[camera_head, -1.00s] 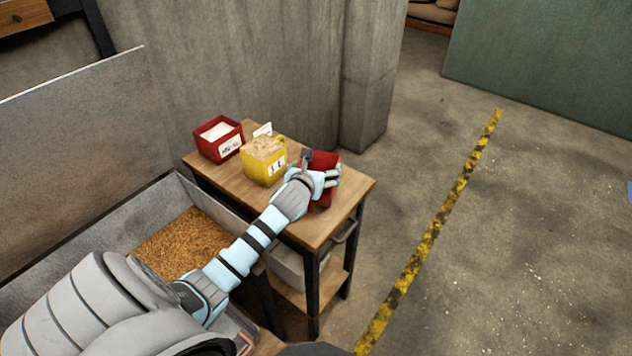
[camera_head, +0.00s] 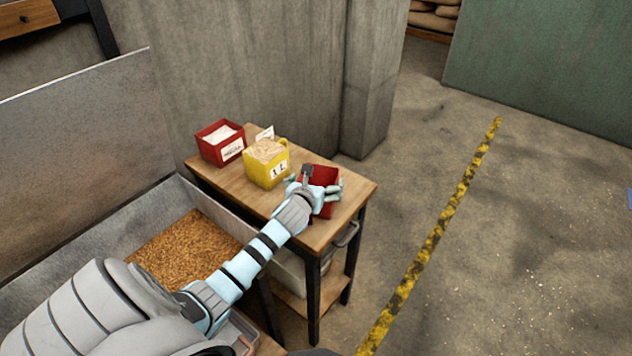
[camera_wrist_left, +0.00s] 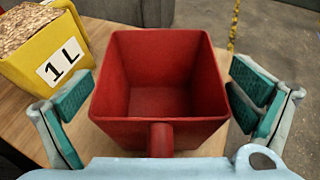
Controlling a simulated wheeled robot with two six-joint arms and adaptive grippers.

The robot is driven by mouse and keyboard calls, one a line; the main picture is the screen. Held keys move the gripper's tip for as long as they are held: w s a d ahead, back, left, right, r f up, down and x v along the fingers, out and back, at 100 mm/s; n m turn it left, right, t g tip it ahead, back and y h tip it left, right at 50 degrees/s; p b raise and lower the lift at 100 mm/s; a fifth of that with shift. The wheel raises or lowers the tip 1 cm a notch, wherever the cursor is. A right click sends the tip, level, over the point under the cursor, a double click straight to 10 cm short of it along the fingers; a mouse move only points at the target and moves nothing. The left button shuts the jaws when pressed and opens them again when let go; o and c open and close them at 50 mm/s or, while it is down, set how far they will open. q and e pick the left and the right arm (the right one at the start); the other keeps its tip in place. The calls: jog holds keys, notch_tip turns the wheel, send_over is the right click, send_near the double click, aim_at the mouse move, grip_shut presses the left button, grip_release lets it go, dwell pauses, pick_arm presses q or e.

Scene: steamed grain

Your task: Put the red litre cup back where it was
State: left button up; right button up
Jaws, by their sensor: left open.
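The red litre cup (camera_head: 324,178) stands upright on the wooden side table (camera_head: 353,197), near its right end. In the left wrist view the red cup (camera_wrist_left: 160,80) is empty, with its handle pointing toward my wrist. My left gripper (camera_head: 322,189) is open around the cup. In the left wrist view its fingers (camera_wrist_left: 160,103) stand on either side of the cup with gaps, apart from its walls. A yellow container (camera_head: 264,166) marked "1 L" and full of grain stands left of the cup. My right gripper is not in view.
A red box (camera_head: 219,143) with white contents and a label stands at the table's far left. A small white card (camera_head: 265,133) stands behind the yellow container. A metal bin of grain (camera_head: 185,250) lies left, below my arm. Open floor lies right of the table.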

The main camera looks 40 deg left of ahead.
pick_arm(q)
jog(key=p+v, duration=0.2)
jog(key=v, duration=1)
jog(key=shift+r, duration=0.2)
jog(key=shift+a, duration=0.1)
